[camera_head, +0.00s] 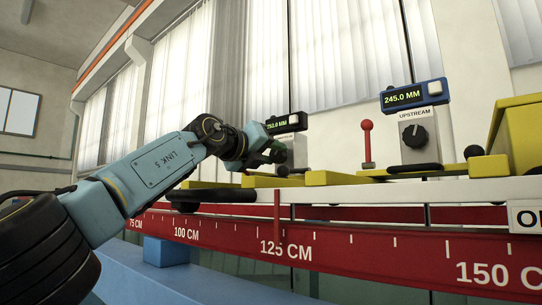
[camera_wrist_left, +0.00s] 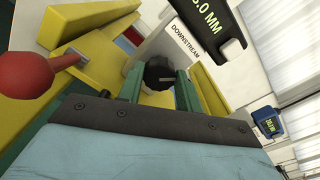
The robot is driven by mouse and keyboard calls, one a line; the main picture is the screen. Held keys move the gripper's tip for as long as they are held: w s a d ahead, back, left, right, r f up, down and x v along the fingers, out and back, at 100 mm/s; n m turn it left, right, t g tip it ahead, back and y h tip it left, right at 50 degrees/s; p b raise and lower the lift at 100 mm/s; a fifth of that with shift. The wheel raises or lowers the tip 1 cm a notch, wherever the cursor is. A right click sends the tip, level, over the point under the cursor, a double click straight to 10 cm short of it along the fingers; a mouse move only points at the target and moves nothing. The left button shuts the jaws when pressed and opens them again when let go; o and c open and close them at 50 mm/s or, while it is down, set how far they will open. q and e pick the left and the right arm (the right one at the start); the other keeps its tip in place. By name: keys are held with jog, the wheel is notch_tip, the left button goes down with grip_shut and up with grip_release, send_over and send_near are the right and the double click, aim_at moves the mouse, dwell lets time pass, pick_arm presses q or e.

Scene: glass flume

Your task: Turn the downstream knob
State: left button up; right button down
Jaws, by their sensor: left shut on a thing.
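The downstream knob (camera_wrist_left: 158,74) is a black ribbed dial on a white box labelled DOWNSTREAM (camera_wrist_left: 185,42) in the left wrist view. My left gripper (camera_wrist_left: 160,85) has its two green fingers on either side of the knob, shut on it. In the head view my left gripper (camera_head: 275,152) reaches to the downstream box (camera_head: 295,150), whose knob is hidden behind the gripper. A dark display reading about 253.0 MM (camera_head: 284,123) sits on top of that box. My right gripper is not in view.
The upstream knob (camera_head: 414,135) sits on its own box under a blue 245.0 MM display (camera_head: 414,96). A red-balled lever (camera_head: 367,143) stands between the boxes. Yellow blocks (camera_head: 335,178) line the white ledge.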

pick_arm(q)
jog(key=n, duration=0.3)
jog(key=shift+n, duration=0.4)
jog(key=shift+a+n, duration=0.1)
jog(key=shift+n, duration=0.2)
jog(key=o, duration=1)
